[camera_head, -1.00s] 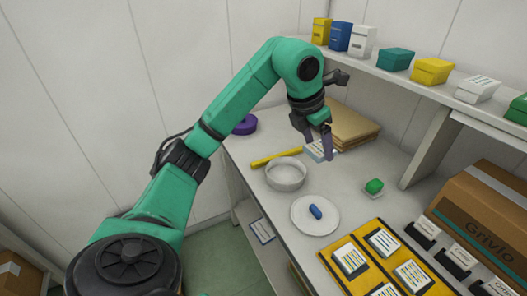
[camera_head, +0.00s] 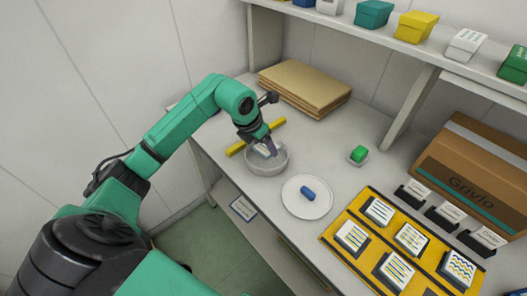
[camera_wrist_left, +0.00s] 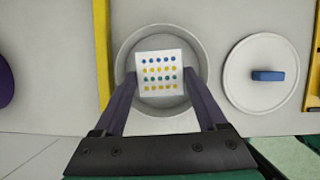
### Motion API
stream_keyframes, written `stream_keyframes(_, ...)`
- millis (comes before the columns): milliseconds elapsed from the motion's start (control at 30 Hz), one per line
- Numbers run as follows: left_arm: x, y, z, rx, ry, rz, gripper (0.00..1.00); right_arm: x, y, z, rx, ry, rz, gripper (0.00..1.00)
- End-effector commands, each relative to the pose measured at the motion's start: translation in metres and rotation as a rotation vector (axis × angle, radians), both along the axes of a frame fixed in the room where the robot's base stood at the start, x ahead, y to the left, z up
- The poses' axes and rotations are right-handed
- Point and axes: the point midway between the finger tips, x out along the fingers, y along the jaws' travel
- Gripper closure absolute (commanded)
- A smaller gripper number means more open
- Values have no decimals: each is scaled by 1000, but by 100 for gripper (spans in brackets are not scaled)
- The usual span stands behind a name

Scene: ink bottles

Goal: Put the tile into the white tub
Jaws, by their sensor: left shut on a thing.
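The tile (camera_wrist_left: 160,72) is a white square with rows of blue, yellow and green dots. My left gripper (camera_head: 270,147) is shut on it, with one finger at each side in the left wrist view (camera_wrist_left: 159,76). The white tub (camera_head: 284,166) is a round, shallow bowl on the table. The tile and fingertips are at the tub's opening, and the tub's rim (camera_wrist_left: 204,57) shows around the tile in the left wrist view. I cannot tell whether the tile touches the tub's floor. My right gripper is not in view.
A yellow bar (camera_head: 238,148) lies close behind the tub.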

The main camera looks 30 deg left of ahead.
Motion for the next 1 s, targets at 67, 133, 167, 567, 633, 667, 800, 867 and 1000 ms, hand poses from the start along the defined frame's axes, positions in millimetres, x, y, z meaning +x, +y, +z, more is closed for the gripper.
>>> stream_keyframes(67, -1, 0, -15, -1, 6, 1, 87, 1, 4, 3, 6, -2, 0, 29)
stream_keyframes(133, -1, 0, -28, -1, 6, 1, 87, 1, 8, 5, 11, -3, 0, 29)
stream_keyframes(167, -1, -1, -33, -1, 3, 0, 87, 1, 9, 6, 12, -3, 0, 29)
stream_keyframes(567, 0, 0, -43, 0, 1, 0, 18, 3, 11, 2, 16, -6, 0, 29)
stream_keyframes(633, 0, 0, -42, 0, 1, 0, 0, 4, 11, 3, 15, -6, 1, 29)
stream_keyframes(667, 0, 0, -42, 0, 1, 0, 0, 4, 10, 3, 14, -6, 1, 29)
stream_keyframes(800, 0, 0, -42, 0, 1, 0, 0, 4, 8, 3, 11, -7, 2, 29)
stream_keyframes(867, 0, 0, -40, 0, 1, 0, 0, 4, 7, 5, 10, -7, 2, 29)
stream_keyframes(1000, -4, 3, -26, 3, -3, 1, 0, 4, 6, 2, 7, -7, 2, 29)
